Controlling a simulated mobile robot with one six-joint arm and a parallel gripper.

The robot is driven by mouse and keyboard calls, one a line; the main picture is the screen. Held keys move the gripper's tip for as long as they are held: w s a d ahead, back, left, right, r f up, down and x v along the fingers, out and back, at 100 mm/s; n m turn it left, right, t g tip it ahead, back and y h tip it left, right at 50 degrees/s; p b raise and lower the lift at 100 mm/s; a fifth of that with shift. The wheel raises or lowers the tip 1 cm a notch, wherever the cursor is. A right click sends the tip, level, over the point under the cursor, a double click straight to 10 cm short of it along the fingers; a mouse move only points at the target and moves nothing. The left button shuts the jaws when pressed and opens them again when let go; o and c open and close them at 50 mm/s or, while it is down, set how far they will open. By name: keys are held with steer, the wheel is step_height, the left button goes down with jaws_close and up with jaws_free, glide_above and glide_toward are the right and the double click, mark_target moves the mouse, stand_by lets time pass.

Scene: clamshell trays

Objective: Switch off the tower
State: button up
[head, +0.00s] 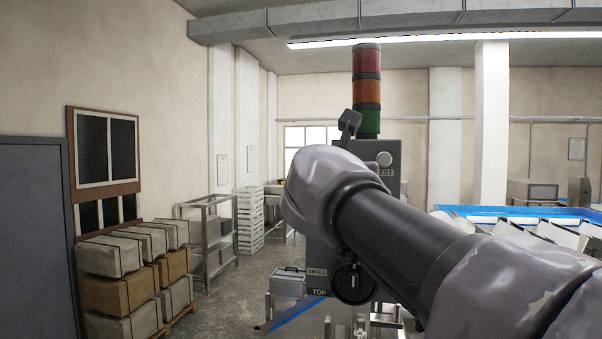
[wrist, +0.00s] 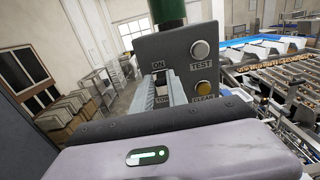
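The signal tower (head: 366,88) stands on a grey control box, with red, orange and green sections that look dull in the head view. Its green section (wrist: 170,12) also shows in the wrist view. The control box (wrist: 178,48) carries ON, TEST and CLEAR labels, a pale round button (wrist: 200,49) and a yellowish button (wrist: 203,88). My gripper (wrist: 161,80) is at the box's left side, just below the ON label. In the head view my arm hides the gripper.
Below, the box has a round dark knob (head: 353,283) near SMALL and TOP labels. A conveyor with blue edges (head: 500,210) and trays lies to the right. Stacked cartons (head: 120,290) and a metal rack (head: 208,240) stand left, with open floor between.

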steer(key=shift+w+f, duration=0.1)
steer(key=shift+w, duration=0.05)
jaws_close()
